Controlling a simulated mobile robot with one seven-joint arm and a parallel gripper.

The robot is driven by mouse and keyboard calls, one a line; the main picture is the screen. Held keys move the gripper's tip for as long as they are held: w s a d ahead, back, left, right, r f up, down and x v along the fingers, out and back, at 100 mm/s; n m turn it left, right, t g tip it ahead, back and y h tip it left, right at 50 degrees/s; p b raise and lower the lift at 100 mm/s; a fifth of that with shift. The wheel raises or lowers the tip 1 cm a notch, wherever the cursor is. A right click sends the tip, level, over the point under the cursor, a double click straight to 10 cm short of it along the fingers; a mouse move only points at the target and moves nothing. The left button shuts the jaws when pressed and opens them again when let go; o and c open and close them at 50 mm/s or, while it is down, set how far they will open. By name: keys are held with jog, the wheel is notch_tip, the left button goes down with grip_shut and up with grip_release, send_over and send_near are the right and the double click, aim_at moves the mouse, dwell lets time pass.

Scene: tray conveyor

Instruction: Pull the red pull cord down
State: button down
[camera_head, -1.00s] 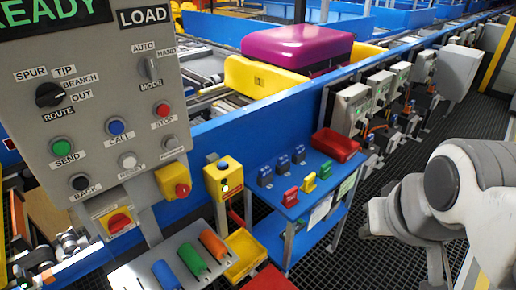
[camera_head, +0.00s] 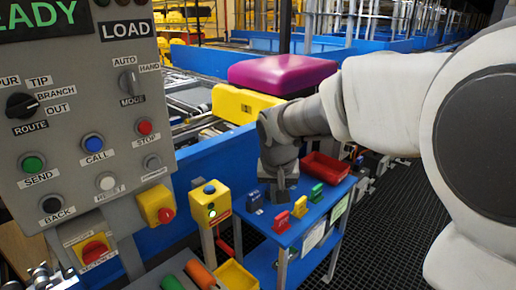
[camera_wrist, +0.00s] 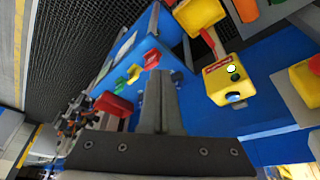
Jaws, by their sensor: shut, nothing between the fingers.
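A red cord or handle (camera_head: 237,236) hangs beside and below the yellow button box (camera_head: 207,197), left of the blue table. In the wrist view a red strip (camera_wrist: 208,38) shows at the end of the yellow box (camera_wrist: 217,86); its lower end is not clear. My gripper (camera_head: 280,198) points down over the back of the blue table, to the right of the cord and apart from it. In the wrist view its fingers (camera_wrist: 166,72) are together and hold nothing.
The blue table (camera_head: 307,222) carries red, green and blue blocks and a red bin (camera_head: 325,170). A grey control panel (camera_head: 80,120) stands at left. A yellow bin (camera_head: 236,275) sits low in front. A purple case (camera_head: 284,73) lies on the conveyor behind.

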jog(key=w+a+f+b, duration=0.1)
jog(key=w+a+f, duration=0.2)
jog(key=a+f, duration=0.15)
jog(key=w+a+f+b, duration=0.1)
jog(key=w+a+f, duration=0.2)
jog(key=f, duration=0.3)
jog(key=g+b, duration=0.1)
send_near(227, 249)
jog(key=shift+w+f, duration=0.15)
jog(key=shift+f, duration=0.05)
jog(key=shift+f, duration=0.1)
jog(key=shift+b+x, duration=1.6)
jog(key=shift+x, duration=1.8)
